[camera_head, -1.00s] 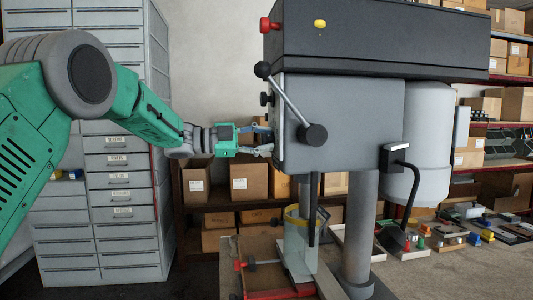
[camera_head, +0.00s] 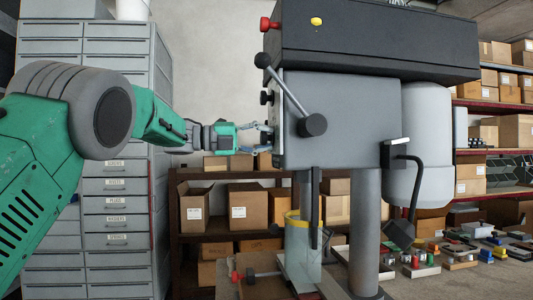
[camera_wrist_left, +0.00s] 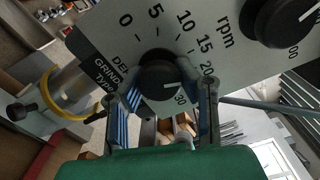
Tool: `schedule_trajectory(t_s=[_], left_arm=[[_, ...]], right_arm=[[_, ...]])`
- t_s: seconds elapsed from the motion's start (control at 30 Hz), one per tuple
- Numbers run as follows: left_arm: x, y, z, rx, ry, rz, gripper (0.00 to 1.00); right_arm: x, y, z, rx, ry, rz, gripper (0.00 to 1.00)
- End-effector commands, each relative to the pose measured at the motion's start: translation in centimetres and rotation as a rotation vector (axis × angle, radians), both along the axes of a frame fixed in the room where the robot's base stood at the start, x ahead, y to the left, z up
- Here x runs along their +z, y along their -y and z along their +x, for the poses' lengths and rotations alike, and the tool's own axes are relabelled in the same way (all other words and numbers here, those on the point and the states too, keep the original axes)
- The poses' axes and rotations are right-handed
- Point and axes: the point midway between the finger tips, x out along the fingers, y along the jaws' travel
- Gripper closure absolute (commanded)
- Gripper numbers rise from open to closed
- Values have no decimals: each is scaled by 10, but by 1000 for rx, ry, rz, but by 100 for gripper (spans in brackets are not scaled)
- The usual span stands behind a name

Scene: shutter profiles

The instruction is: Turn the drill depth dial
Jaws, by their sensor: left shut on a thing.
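The drill depth dial (camera_wrist_left: 158,80) is a round black knob with a white mark on its right side, in the left wrist view. It sits on a grey panel (camera_wrist_left: 185,55) with a number scale around it. My left gripper (camera_wrist_left: 168,98) is shut on the dial, with a finger on each side. In the head view the left gripper (camera_head: 264,138) reaches the left face of the drill press (camera_head: 345,120). My right gripper is in neither view.
A larger black rpm knob (camera_wrist_left: 280,18) sits close to the dial. A grey drawer cabinet (camera_head: 118,190) stands behind my left arm. Shelves with cardboard boxes (camera_head: 247,206) are behind.

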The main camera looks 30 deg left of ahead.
Motion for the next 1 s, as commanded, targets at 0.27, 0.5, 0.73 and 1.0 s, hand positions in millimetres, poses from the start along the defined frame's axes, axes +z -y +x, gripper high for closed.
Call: schedule_trajectory(t_s=[0.27, 0.5, 0.73, 1.0], left_arm=[[-10, -1, 1, -2, 103, 92, 100], [-9, -1, 1, -3, 144, 125, 100], [-9, -1, 1, -4, 150, 130, 100], [-10, -1, 2, -4, 149, 128, 54]], right_arm=[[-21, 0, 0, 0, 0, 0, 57], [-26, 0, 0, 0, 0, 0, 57], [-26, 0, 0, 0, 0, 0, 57], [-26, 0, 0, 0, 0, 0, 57]])
